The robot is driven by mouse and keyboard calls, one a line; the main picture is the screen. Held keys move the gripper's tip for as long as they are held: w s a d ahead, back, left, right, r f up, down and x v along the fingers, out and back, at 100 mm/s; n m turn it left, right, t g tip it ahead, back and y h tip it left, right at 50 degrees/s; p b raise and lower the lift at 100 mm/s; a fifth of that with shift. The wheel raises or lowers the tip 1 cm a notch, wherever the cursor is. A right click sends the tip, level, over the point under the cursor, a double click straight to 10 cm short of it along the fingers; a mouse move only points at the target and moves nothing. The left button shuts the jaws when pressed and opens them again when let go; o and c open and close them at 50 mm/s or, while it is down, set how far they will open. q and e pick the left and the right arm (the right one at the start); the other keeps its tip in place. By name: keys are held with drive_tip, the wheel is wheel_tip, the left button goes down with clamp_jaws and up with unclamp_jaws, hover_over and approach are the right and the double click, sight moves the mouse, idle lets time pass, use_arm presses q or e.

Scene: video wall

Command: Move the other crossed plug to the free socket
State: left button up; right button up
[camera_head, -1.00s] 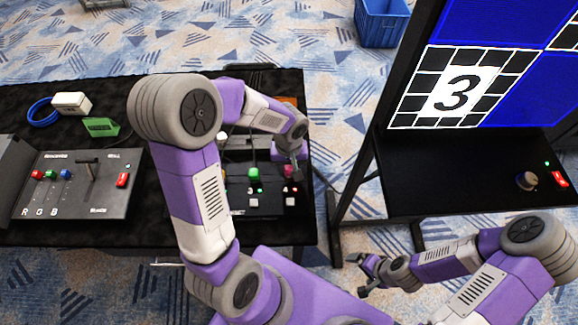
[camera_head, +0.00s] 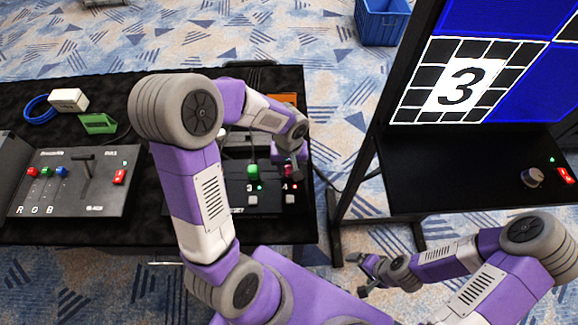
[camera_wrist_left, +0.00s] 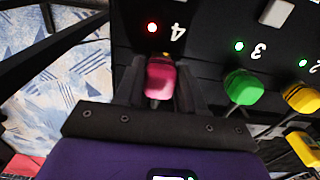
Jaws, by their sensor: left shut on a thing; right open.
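My left gripper (camera_head: 290,172) is over the black socket box on the table. In the left wrist view its fingers are shut on a pink plug (camera_wrist_left: 160,80) in front of the socket marked 4, whose light (camera_wrist_left: 152,28) is red. I cannot tell whether the plug is seated. A green plug (camera_wrist_left: 243,88) stands by the number 3 and a yellow plug (camera_wrist_left: 302,97) by the number 2, both with green lights. The green plug also shows in the head view (camera_head: 253,171). My right gripper (camera_head: 369,270) is open and empty, low beside the wall stand.
A control panel (camera_head: 75,205) with a lever and coloured knobs lies on the left of the table. The video wall (camera_head: 480,75) shows a 3 on a checkered tile. Its shelf (camera_head: 430,185) carries a knob and a red switch. My left arm hides part of the table.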

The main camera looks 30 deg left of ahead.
use_arm(q)
drive_tip(key=shift+f+b, duration=0.3)
drive_tip(key=shift+f, duration=0.1)
drive_tip(key=o, duration=1.1)
drive_tip(key=shift+o, duration=0.6)
drive_tip(key=o, duration=0.5)
drive_tip(key=shift+c, duration=0.2)
drive_tip(key=shift+r+p, duration=2.65)
drive_tip(key=shift+r, duration=0.85)
